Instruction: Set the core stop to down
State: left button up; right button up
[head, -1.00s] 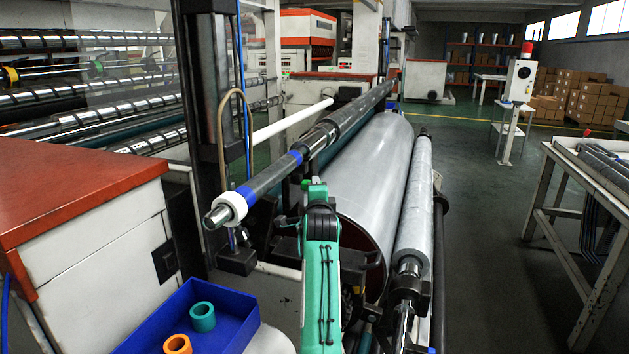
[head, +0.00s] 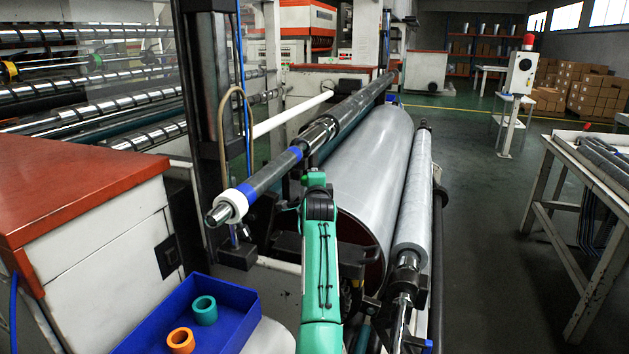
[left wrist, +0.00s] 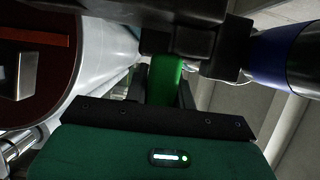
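A long steel shaft (head: 338,115) with blue bands and a white collar (head: 230,206) near its end runs above a big silver roll (head: 370,165). My left arm reaches up beside the shaft in the head view; its fingertips are hidden there. In the left wrist view, my left gripper (left wrist: 162,92) has its dark fingers around an upright green piece (left wrist: 165,78), perhaps the core stop's handle. Black blocks and a blue-banded shaft (left wrist: 280,58) lie just beyond. I cannot tell whether the fingers press on the green piece, or which way the core stop is set. My right gripper is not in view.
A blue tray (head: 232,335) with a teal ring (head: 204,310) and an orange ring (head: 180,341) sits at the lower left beside a red-topped cabinet (head: 75,185). A narrower roll (head: 413,200) lies right of the big one.

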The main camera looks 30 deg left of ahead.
pick_arm(q)
grip_shut()
notch_tip(320, 180, down, 5)
jog(key=shift+f+b, duration=0.15)
jog(key=shift+b, duration=1)
jog(key=o, duration=0.8)
grip_release()
jog(key=shift+s+d, duration=0.1)
